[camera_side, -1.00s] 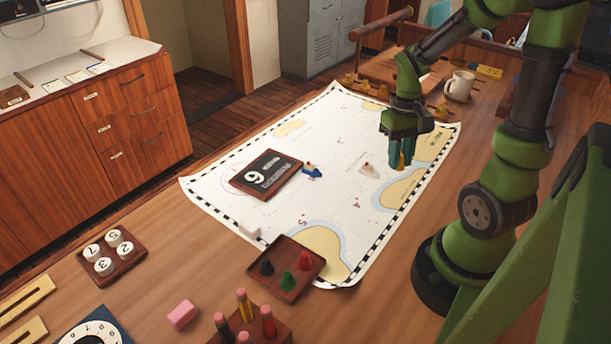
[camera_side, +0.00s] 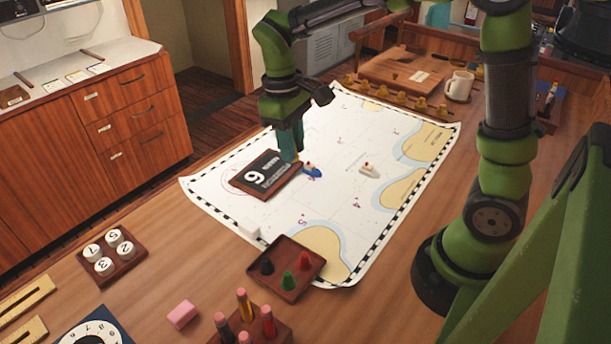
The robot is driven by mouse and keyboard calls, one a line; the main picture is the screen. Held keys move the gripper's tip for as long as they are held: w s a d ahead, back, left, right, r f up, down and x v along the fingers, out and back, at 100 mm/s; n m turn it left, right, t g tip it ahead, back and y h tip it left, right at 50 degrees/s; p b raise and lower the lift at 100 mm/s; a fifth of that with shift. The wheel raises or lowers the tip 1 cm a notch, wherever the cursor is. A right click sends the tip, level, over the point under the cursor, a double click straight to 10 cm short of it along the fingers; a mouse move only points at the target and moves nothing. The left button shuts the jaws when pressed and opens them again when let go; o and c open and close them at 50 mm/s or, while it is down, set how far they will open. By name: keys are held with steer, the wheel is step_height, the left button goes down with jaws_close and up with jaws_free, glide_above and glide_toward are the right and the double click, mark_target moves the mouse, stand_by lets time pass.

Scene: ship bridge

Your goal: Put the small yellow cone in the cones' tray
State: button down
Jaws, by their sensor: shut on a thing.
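My gripper (camera_side: 290,154) is over the chart's upper left part, beside the dark number board. It is shut on the small yellow cone (camera_side: 290,157), of which only a little shows at the fingertips. The cones' tray (camera_side: 285,253) is a brown square tray at the chart's near edge. It holds a black cone (camera_side: 266,267), a green cone (camera_side: 288,282) and a red cone (camera_side: 304,260). My gripper is well behind the tray in the picture.
A blue ship model (camera_side: 312,172) and a white one (camera_side: 369,171) stand on the chart (camera_side: 335,200). A pencil block (camera_side: 270,332) and a pink eraser (camera_side: 182,315) are in front.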

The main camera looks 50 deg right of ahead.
mark_target(286, 253)
steer(key=s+a+f+n, duration=0.2)
steer(key=s+a+f, duration=0.3)
steer(key=a+f, duration=0.3)
steer(key=f, duration=0.2)
steer(key=a+f, duration=0.1)
steer(key=f, duration=0.4)
steer(key=shift+a+f, duration=0.15)
steer(key=shift+f, duration=0.25)
steer(key=shift+f, duration=0.2)
steer(key=c, duration=0.9)
jaws_free()
steer(key=shift+c, duration=0.2)
steer(key=shift+r, duration=0.1)
